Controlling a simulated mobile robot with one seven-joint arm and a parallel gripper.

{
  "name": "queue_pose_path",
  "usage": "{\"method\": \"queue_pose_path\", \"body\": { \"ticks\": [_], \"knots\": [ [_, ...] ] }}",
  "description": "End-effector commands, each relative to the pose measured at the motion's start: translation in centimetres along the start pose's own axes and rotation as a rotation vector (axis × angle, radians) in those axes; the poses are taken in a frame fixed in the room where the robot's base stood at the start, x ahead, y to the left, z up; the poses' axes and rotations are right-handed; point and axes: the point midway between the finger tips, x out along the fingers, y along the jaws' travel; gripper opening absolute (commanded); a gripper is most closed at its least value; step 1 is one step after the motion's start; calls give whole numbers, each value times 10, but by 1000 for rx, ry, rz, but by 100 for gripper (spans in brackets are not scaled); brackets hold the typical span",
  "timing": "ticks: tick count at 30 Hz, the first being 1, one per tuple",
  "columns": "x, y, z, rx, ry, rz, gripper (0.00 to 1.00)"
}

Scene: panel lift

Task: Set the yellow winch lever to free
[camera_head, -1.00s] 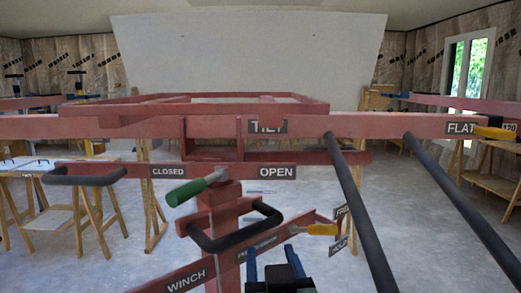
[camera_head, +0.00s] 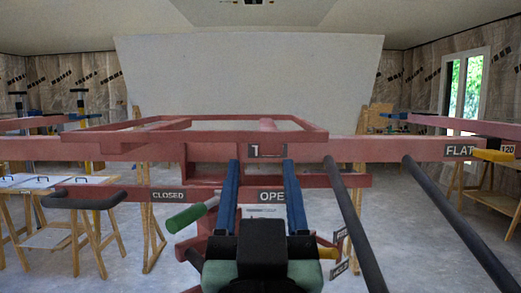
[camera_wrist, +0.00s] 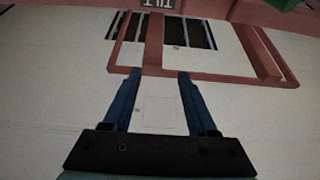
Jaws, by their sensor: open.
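The yellow winch lever (camera_head: 327,252) shows in the head view at the right edge of my gripper's body. Only its yellow end is visible, between a small upper plate (camera_head: 341,233) and a lower plate (camera_head: 338,267) whose words are hard to read now. The rest of the lever and the winch arm are mostly hidden behind my gripper. My gripper (camera_head: 262,168) is open and empty, with its blue fingers pointing ahead, left of and above the lever. In the wrist view the open fingers (camera_wrist: 160,75) have nothing between them, and the lever is not seen.
A green-handled lever (camera_head: 186,218) is just left of my gripper, below the red crossbeam (camera_head: 400,150). Dark bars (camera_head: 350,215) slope down at the right. Another yellow handle (camera_head: 497,155) sits by the FLAT sign. A large pale panel (camera_head: 250,75) stands behind.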

Motion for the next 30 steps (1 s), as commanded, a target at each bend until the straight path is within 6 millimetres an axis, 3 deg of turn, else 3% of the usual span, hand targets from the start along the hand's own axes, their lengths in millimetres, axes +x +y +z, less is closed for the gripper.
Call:
{"method": "queue_pose_path", "body": {
  "ticks": [3, 9, 30],
  "knots": [
    [-2, 0, -18, 1, 49, 1, 58],
    [-4, -1, -33, 2, 93, 2, 58],
    [-4, -1, -37, 3, 105, 2, 58]
  ]
}}
